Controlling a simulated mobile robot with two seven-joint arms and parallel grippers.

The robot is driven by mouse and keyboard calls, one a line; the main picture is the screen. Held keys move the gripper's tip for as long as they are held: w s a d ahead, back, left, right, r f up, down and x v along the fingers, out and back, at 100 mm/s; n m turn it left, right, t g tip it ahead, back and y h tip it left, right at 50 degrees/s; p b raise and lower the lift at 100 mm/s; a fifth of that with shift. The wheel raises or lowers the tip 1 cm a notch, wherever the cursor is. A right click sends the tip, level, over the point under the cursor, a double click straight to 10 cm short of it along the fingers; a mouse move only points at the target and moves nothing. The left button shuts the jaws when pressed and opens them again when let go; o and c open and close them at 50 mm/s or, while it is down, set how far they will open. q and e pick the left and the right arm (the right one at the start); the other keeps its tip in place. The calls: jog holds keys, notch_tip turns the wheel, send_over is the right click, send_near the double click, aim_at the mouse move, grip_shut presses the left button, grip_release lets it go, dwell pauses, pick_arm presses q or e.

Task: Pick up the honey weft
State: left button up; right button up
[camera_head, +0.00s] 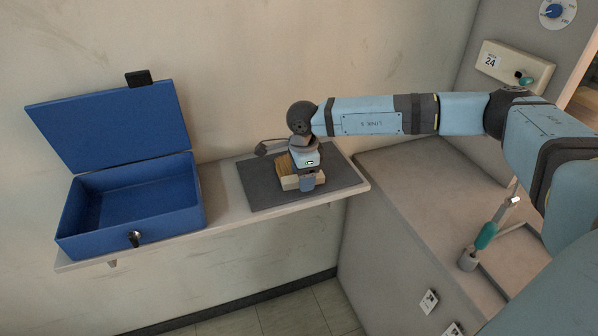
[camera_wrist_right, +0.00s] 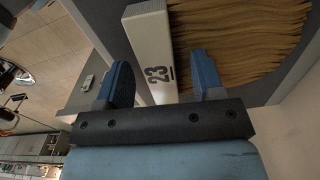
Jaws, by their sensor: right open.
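The honey weft is a bundle of golden-brown strands (camera_head: 284,165) with a pale bar at one end (camera_head: 289,183). It lies on a dark grey mat (camera_head: 260,188) on the wall shelf. In the right wrist view its strands (camera_wrist_right: 240,40) spread at the top, and the bar (camera_wrist_right: 150,45) bears the number 23. My right gripper (camera_head: 306,181) is low over the weft, hiding part of it. In the wrist view its open fingers (camera_wrist_right: 160,70) stand on either side of the bar's near end, with a gap on the left. My left gripper is not in view.
An open blue box (camera_head: 170,220) with a raised lid stands on the shelf's left part. At right is a grey counter (camera_head: 400,190) with a teal-handled tool (camera_head: 486,236).

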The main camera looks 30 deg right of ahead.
jog(key=c, duration=1)
